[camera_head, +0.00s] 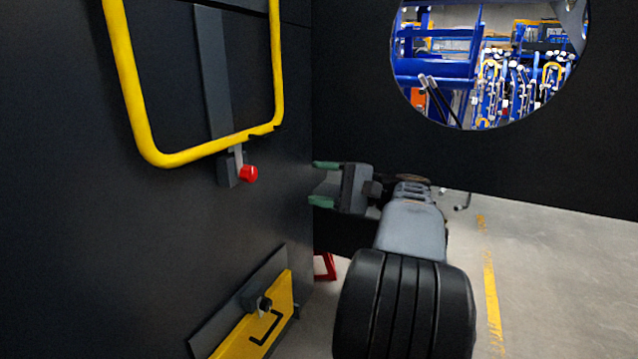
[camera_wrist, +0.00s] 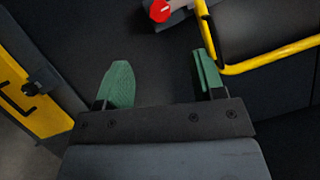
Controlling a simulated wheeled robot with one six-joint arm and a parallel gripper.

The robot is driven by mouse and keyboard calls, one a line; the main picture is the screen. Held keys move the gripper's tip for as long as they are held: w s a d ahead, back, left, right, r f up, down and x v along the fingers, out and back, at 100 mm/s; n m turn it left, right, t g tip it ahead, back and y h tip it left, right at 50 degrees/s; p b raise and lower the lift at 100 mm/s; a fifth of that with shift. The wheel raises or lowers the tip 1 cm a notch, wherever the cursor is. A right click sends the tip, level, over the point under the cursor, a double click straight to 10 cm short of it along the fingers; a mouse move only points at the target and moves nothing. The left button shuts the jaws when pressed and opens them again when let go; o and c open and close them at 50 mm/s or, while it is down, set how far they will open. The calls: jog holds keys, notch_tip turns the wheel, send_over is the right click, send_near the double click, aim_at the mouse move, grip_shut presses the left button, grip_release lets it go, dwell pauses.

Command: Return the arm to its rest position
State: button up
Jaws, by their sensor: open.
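My gripper (camera_head: 322,183) has two green fingers and is open, with nothing between them. In the head view it points left at the dark panel (camera_head: 90,230), near the panel's right edge. In the wrist view my gripper (camera_wrist: 163,82) faces the dark panel, its fingers well apart. My grey and black arm reaches up from the bottom of the head view. A red knob (camera_head: 249,174) sits on a bracket left of and slightly above my gripper; the knob also shows at the top of the wrist view (camera_wrist: 160,10). I cannot tell whether a fingertip touches the panel.
A yellow tube frame (camera_head: 205,150) stands out from the panel, with a grey bar behind it. A yellow plate (camera_head: 262,318) with a black latch is low on the panel. A dark wall (camera_head: 540,165) with a round opening is behind my arm. Concrete floor (camera_head: 560,270) is clear at right.

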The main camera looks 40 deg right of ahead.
notch_tip(320, 180, down, 10)
jog(key=m+g+h, duration=0.2)
jog(key=m+h, duration=0.1)
jog(key=h, duration=0.2)
jog(key=s+a+f+n+g+h+p, duration=0.2)
jog(key=a+f+g+h+p, duration=0.15)
jog(key=a+f+g, duration=0.2)
jog(key=s+a+r+n+g+h+p, duration=0.1)
jog(key=s+a+r+n+h+p, duration=0.1)
jog(key=a+n+p, duration=0.3)
jog(key=s+a+r+n+g+h+p, duration=0.1)
jog(key=s+a+r+n+h+p, duration=0.1)
jog(key=a+n+p, duration=0.3)
jog(key=s+a+n+h, duration=0.1)
jog(key=a+n, duration=0.1)
jog(key=a, duration=0.2)
jog(key=shift+n, duration=0.3)
jog(key=shift+a, duration=0.1)
